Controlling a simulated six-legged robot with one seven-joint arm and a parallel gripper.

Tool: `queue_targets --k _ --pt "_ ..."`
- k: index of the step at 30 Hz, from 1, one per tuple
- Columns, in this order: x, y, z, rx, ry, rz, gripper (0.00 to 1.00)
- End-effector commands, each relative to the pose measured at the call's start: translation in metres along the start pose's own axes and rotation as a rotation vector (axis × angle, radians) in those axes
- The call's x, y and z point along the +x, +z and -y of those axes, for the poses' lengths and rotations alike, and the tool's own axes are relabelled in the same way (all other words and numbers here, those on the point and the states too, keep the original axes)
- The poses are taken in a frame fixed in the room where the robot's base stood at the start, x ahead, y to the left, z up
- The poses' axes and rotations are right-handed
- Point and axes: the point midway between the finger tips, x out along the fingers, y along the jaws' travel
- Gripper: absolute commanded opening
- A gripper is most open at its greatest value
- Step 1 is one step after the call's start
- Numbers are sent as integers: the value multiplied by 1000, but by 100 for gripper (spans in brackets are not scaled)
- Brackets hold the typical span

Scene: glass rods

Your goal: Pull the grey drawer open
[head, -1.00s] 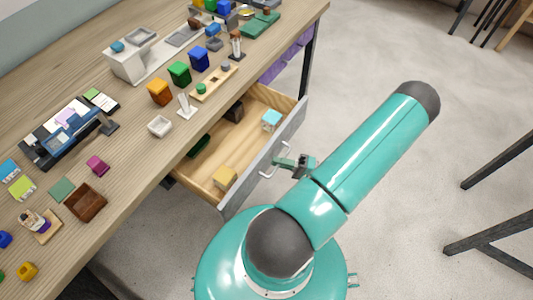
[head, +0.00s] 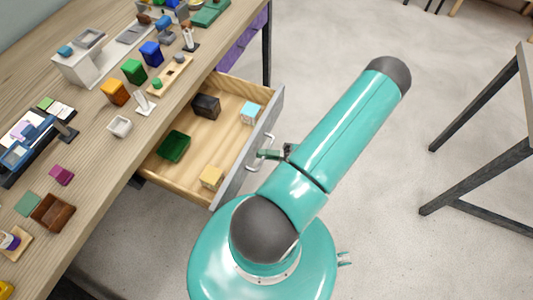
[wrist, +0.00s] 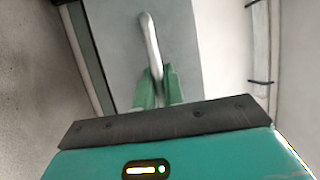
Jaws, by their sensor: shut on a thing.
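The grey drawer (head: 232,178) stands pulled out from under the wooden table, its wooden inside showing in the head view. Its front also shows in the wrist view (wrist: 112,40). My gripper (head: 272,153) is at the drawer front, partly hidden by my arm. In the wrist view, the green fingers of my gripper (wrist: 158,85) are shut on the metal bar handle (wrist: 150,45). The handle also shows in the head view (head: 255,158).
In the drawer lie a dark green tray (head: 173,146), a black box (head: 206,106), a light blue block (head: 250,113) and a yellow block (head: 211,177). The wooden table (head: 90,150) holds many small objects. A dark-legged stand (head: 475,180) is at the right; the floor between is clear.

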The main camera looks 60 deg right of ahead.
Motion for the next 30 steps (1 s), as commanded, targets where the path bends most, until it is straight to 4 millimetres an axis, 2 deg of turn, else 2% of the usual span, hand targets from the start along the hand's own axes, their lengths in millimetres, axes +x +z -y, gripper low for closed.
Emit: queue_targets --k 1,3,4,12,16,20,30 --pt "-1 0 0 0 1 0 17" --pt "-1 0 0 0 1 0 30" --pt "-1 0 0 0 1 0 32" --pt "-3 1 0 -1 0 0 32" --pt "-13 1 0 -1 1 -1 32" --pt "-35 1 0 -1 2 -3 32" --pt "-109 1 0 -1 2 -3 32"
